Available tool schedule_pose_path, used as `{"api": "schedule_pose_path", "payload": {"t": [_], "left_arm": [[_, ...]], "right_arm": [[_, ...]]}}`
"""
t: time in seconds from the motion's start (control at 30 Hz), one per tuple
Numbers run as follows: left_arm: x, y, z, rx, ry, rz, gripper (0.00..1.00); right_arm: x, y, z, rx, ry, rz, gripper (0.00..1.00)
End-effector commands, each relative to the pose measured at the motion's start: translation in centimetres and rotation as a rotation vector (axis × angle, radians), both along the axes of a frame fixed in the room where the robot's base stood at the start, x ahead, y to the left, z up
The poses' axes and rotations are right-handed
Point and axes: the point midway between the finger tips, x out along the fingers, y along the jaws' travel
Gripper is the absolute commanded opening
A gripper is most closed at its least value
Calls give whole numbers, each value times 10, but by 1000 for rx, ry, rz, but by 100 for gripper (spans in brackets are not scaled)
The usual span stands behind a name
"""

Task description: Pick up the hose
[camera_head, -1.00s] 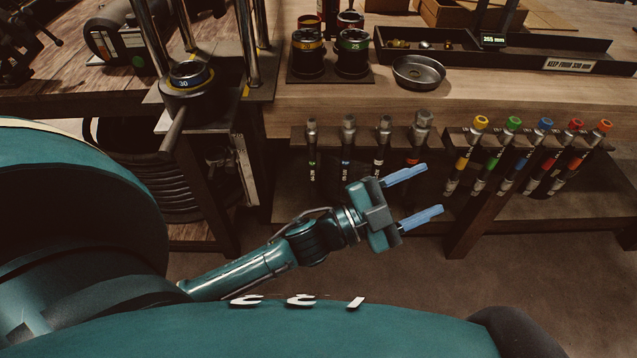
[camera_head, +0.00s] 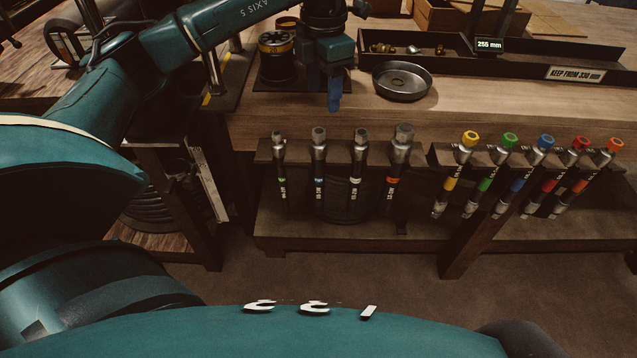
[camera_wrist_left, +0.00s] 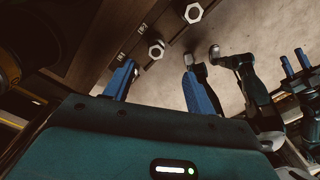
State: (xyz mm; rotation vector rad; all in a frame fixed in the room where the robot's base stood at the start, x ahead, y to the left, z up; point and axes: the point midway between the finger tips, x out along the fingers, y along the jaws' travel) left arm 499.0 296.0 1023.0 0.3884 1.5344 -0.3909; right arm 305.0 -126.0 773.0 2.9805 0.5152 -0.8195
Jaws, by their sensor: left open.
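Several short dark hoses with metal ends hang upright in the front rack. The left group has small coloured bands, such as the orange-banded hose (camera_head: 393,185) and the green-banded hose (camera_head: 283,180). The right group has coloured ends, such as the yellow-ended hose (camera_head: 452,178). Which hose is meant cannot be told. My left gripper (camera_head: 334,98) is above the bench's front edge, pointing down, above and apart from the left group. In the left wrist view its two blue fingers (camera_wrist_left: 158,84) are apart, with hexagonal hose ends (camera_wrist_left: 157,50) beyond them. Blue fingers, seemingly my right gripper's (camera_wrist_left: 295,63), show at the right edge.
A round metal dish (camera_head: 402,82) stands close right of the left gripper. A black tray (camera_head: 530,70) with small fittings and a 255 mm display (camera_head: 489,44) lie behind. A yellow-ringed die (camera_head: 276,58) is to the left. Open floor (camera_head: 350,278) lies before the bench.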

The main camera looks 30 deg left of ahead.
Motion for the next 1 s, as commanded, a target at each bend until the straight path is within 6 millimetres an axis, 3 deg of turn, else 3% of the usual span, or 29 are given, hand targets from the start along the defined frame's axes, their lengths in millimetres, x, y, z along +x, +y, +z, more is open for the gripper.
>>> {"api": "schedule_pose_path", "payload": {"t": [0.3, 1.0], "left_arm": [[-1, 2, -56, 6, 5, 3, 56], [-4, 8, -126, 2, 1, 1, 56]], "right_arm": [[2, -2, 5, -8, -7, 2, 36], [3, -4, 11, -30, -8, 0, 36]]}}
